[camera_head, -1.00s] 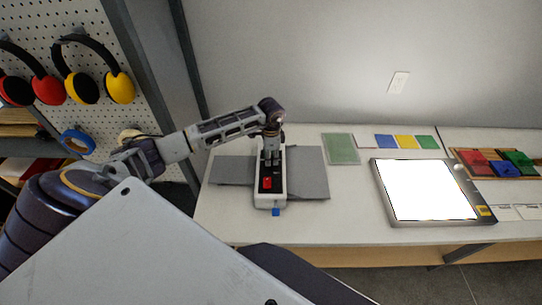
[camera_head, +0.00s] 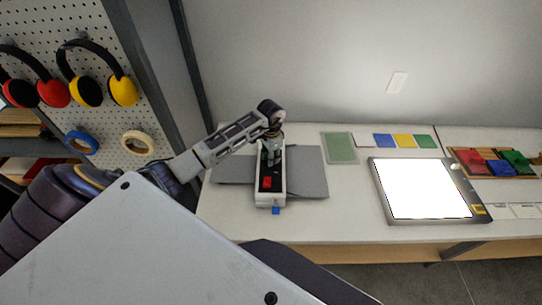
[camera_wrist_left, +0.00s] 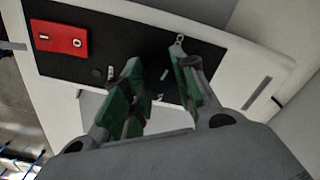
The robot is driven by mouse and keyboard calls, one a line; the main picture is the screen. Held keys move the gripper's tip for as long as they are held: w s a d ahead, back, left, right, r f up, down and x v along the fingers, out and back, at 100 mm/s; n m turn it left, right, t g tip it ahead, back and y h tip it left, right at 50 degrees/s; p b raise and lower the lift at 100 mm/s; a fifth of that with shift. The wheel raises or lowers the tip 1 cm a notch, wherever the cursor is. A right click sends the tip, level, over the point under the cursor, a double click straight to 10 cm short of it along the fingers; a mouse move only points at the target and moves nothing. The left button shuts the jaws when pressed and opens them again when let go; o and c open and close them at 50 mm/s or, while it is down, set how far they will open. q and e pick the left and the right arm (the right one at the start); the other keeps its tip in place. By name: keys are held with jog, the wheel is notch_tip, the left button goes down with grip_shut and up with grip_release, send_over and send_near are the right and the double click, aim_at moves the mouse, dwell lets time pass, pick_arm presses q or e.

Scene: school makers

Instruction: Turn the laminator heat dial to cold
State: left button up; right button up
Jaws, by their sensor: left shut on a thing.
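The laminator (camera_head: 280,198) is a narrow white machine on the table with grey flaps on both sides. Its black panel carries a red rocker switch (camera_head: 267,182), also seen in the left wrist view (camera_wrist_left: 60,38) with white marks. My left gripper (camera_head: 268,158) reaches down onto the panel behind the red switch. In the left wrist view its green-padded fingers (camera_wrist_left: 160,85) stand on either side of a dark heat dial (camera_wrist_left: 163,74) with a small pale mark. The gripper is shut on the dial, whose edges are hard to see against the panel. My right gripper is not in view.
A bright light panel (camera_head: 430,190) lies to the right, with a green sheet (camera_head: 339,147) and coloured squares behind. A wooden tray (camera_head: 530,174) of coloured pieces is at far right. A pegboard (camera_head: 75,30) with ear defenders and tape rolls stands left.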

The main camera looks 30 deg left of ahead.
pick_arm(q)
jog(key=shift+w+r+n+p, duration=0.1)
jog(key=shift+n+p, duration=0.25)
jog(key=shift+n, duration=1.05)
jog(key=o, duration=1.1)
jog(key=shift+c, duration=0.2)
jog(key=shift+r, duration=3.7)
